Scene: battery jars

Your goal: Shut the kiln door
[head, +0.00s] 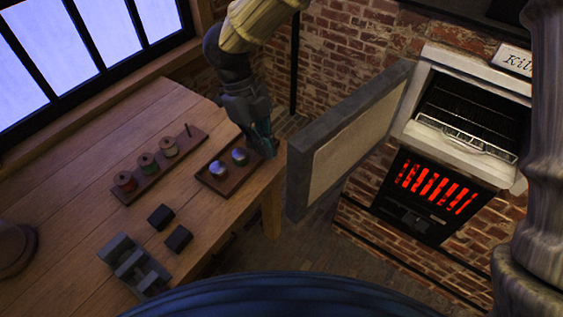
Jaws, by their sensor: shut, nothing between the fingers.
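The kiln (425,68) stands against the brick wall at the right, with a wire rack (466,135) inside its open chamber. Its door (345,140) stands wide open, swung out to the left, with a grey rim and a pale inner panel. My gripper (267,153) is shut and empty, pointing down near the right edge of the wooden table. It is to the left of the door's free edge, apart from it in the picture. The door's outer face is mostly hidden.
Below the chamber is a grate (438,187) glowing red. The table (75,180) holds a small tray (217,180) with two silvery pieces, a rack (150,183) of spools, two dark blocks (179,238) and a grey fixture (133,265). Floor shows between table and kiln.

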